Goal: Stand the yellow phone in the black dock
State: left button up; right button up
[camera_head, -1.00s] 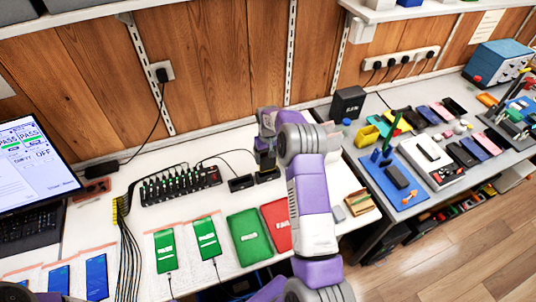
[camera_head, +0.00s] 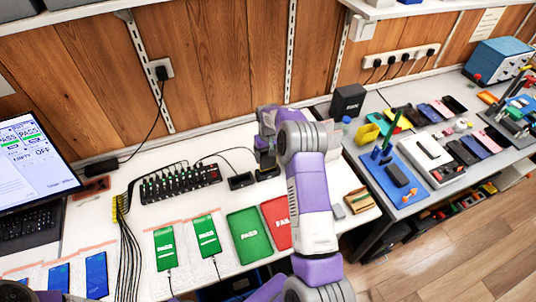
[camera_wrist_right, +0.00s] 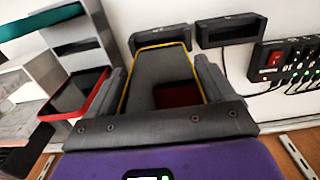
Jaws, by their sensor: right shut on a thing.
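The yellow phone (camera_wrist_right: 165,62) shows in the right wrist view as a dark grey face with a thin yellow rim. My right gripper (camera_wrist_right: 163,92) is shut on it, one finger along each side. The phone's far edge overlaps the front of one black dock (camera_wrist_right: 158,36); I cannot tell whether it is seated or just in front. A second black dock (camera_wrist_right: 228,30) stands beside it and looks empty. In the head view my right gripper (camera_head: 265,160) is just behind the right dock (camera_head: 267,175), and the phone is hard to make out.
A black powered hub (camera_head: 180,184) with cables lies left of the docks. A green tray (camera_head: 249,236) and a red tray (camera_head: 277,222) lie in front. Phones with green screens (camera_head: 165,249) lie on mats at the left. A laptop (camera_head: 35,170) stands far left.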

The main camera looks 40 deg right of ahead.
aim_at(268, 160)
jog(key=shift+f, duration=0.2)
dwell(0.5)
jog(key=shift+f+b, duration=0.5)
jog(key=shift+b, duration=0.05)
jog(key=shift+f, duration=0.15)
jog(key=shift+f+b, duration=0.5)
jog(key=shift+f, duration=0.05)
dwell(0.6)
jog(key=shift+f+b, duration=0.45)
jog(key=shift+f, duration=0.2)
jog(key=o, duration=1)
jog(key=shift+o, duration=0.2)
